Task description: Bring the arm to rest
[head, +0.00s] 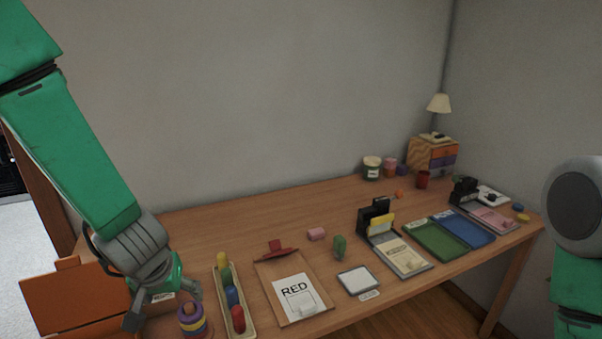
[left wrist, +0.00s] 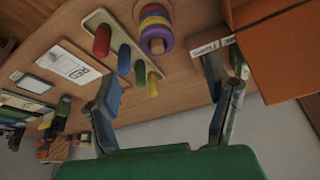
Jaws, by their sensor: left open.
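My left arm (head: 75,150) is green and comes in from the upper left in the head view. Its gripper (head: 163,308) hangs over the left end of the wooden table, near the ring stacker (head: 191,319) and an orange box. In the left wrist view the two fingers of the gripper (left wrist: 165,108) stand wide apart with nothing between them. Past the fingertips are the ring stacker (left wrist: 155,28) and the tray of coloured pegs (left wrist: 90,20). Part of my right arm (head: 578,280) shows at the right edge of the head view; its gripper is out of sight.
The orange box (head: 62,302) stands close left of the gripper. The peg tray (head: 249,322), a RED card board (head: 276,271), a white square pad (head: 357,281), and green (head: 434,240) and blue (head: 466,228) trays lie rightward. A lamp (head: 438,105) stands far back. The back-left tabletop is clear.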

